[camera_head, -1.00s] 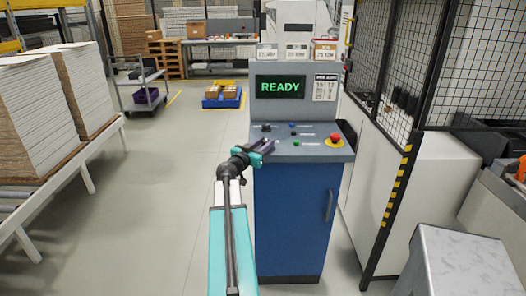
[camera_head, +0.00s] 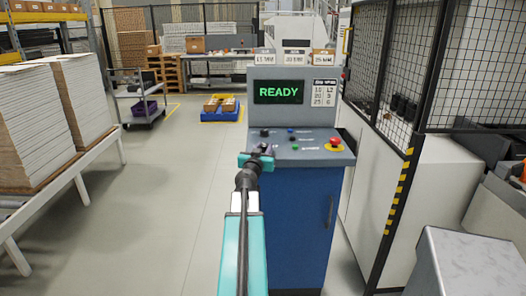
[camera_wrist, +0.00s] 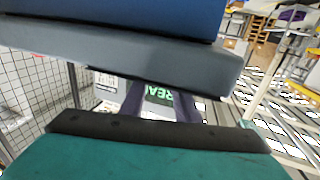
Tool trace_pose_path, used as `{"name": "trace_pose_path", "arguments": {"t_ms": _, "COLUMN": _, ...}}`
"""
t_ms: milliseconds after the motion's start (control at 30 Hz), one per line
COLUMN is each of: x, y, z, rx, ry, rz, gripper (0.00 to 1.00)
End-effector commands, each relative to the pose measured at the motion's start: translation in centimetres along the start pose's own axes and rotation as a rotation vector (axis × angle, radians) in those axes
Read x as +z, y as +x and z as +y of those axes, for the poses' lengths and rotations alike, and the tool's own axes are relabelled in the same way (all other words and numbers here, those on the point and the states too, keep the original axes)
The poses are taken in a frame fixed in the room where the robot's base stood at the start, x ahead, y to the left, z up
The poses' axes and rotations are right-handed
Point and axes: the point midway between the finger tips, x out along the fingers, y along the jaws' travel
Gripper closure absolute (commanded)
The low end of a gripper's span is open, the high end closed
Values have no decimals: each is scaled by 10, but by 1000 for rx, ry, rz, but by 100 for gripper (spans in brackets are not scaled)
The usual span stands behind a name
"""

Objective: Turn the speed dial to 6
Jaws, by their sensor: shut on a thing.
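The grey console (camera_head: 315,158) stands on a blue cabinet, with its sloped panel facing me. My teal gripper (camera_head: 268,149) is at the panel's left front part. Its dark purple fingers (camera_wrist: 160,105) show in the wrist view, beyond a teal and black body, with part of the green screen text between them. My gripper is shut on what I take to be the speed dial, which the fingers hide; its setting cannot be read. A black knob (camera_head: 264,132) shows just behind the gripper. The screen (camera_head: 279,92) reads READY.
A red mushroom button (camera_head: 334,143) sits on a yellow ring at the panel's right. Blue (camera_head: 291,130) and green (camera_head: 295,147) buttons lie in the middle. A number chart (camera_head: 324,93) is beside the screen.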

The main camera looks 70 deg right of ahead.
Motion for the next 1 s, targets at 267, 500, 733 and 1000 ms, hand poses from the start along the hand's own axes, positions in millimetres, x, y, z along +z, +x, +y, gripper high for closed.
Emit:
{"name": "trace_pose_path", "arguments": {"t_ms": 267, "x": 3, "y": 0, "z": 8, "rx": -69, "ry": -2, "rz": -9, "gripper": 93}}
{"name": "trace_pose_path", "arguments": {"t_ms": 500, "x": 2, "y": 1, "z": 8, "rx": -139, "ry": -3, "rz": -10, "gripper": 93}}
{"name": "trace_pose_path", "arguments": {"t_ms": 733, "x": 2, "y": 1, "z": 9, "rx": -198, "ry": -3, "rz": -10, "gripper": 93}}
{"name": "trace_pose_path", "arguments": {"t_ms": 1000, "x": 3, "y": 0, "z": 10, "rx": -242, "ry": -2, "rz": -6, "gripper": 93}}
